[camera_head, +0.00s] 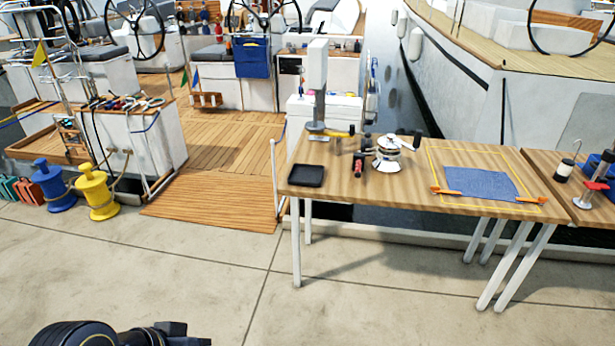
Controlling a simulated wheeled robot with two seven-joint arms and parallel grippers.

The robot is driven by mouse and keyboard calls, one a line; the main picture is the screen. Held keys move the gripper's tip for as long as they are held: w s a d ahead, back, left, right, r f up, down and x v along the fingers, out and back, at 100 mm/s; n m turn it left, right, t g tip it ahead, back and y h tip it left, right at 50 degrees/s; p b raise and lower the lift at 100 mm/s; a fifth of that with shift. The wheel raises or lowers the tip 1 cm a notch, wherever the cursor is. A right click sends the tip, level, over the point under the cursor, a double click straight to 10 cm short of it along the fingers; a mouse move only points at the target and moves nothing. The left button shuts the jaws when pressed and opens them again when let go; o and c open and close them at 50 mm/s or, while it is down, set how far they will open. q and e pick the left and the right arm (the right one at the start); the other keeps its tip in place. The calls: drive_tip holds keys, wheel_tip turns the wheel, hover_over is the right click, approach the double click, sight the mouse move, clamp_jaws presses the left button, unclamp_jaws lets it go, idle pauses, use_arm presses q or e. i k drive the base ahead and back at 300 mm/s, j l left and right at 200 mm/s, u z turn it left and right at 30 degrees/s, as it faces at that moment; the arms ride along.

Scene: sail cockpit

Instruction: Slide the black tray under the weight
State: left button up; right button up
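The black tray (306,176) is a shallow square dish lying flat on the near left corner of the wooden table. Behind it stands a white block on a grey post (317,70); I cannot tell if this is the weight. Nothing is above the tray, and it is apart from the post's foot. My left gripper (183,335) is black, low at the bottom edge, far from the table and touching nothing; its fingers are too cut off to tell if they are open. My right gripper is not in view.
On the table (350,193) are a silver-white winch (387,153), a small red item (358,164), and a blue cloth (482,184) with orange tools. A second table stands right. Yellow (97,194) and blue (53,186) bollards stand left. The concrete before the table is clear.

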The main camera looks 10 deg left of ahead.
sight(301, 174)
drive_tip(key=i+j, duration=0.35)
drive_tip(key=i, duration=0.15)
drive_tip(key=i+j, duration=0.3)
drive_tip(key=i, duration=0.2)
drive_tip(key=i+j, duration=0.35)
drive_tip(key=i, duration=0.1)
